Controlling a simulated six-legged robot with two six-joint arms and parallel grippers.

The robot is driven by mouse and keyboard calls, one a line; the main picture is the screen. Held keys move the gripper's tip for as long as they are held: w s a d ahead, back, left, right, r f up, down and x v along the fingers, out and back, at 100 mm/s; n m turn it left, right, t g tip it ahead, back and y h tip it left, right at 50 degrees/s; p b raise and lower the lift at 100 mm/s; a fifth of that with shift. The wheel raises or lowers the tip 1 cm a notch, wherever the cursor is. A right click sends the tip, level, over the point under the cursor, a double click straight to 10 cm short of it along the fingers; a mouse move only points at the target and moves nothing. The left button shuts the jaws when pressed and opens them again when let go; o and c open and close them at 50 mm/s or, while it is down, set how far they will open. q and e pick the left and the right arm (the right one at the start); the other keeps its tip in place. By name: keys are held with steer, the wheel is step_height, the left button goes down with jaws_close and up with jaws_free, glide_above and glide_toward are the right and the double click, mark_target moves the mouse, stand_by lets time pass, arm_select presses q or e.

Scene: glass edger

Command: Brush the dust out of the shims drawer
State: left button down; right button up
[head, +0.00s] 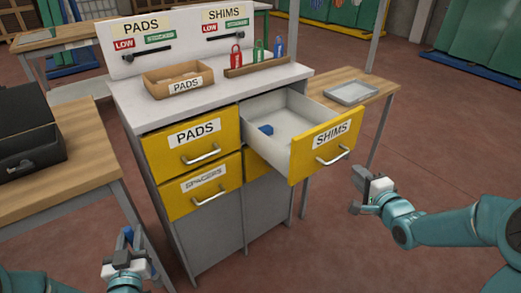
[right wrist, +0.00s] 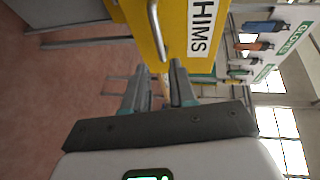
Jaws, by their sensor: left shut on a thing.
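The shims drawer (head: 318,145) has a yellow front and is pulled out at the cabinet's upper right. A small blue object (head: 266,130) lies inside on its pale floor. Dust is too fine to make out. My left gripper (head: 126,249) is low at the left, in front of the cabinet, shut on a blue thing (head: 128,235) that is mostly hidden, so I cannot tell if it is a brush. My right gripper (head: 358,193) is open and empty, right of and below the drawer front. In the right wrist view its fingers (right wrist: 158,82) are apart near the drawer handle (right wrist: 157,28).
The pads drawer (head: 190,142) and spacers drawer (head: 203,188) are closed. A cardboard pads box (head: 178,82) and a rack with coloured tags (head: 256,66) stand on top. A grey tray (head: 351,93) lies on the wooden side table. A wooden bench (head: 60,160) bounds the left.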

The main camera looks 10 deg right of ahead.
mark_target(341, 156)
steer(key=w, duration=0.3)
steer(key=w+f, duration=0.1)
steer(key=w, duration=0.3)
steer(key=w+f, duration=0.1)
steer(key=w, duration=0.3)
steer(key=shift+w+d+f, duration=0.1)
steer(key=shift+w, duration=0.1)
jaws_close()
steer(key=shift+s+d, duration=0.1)
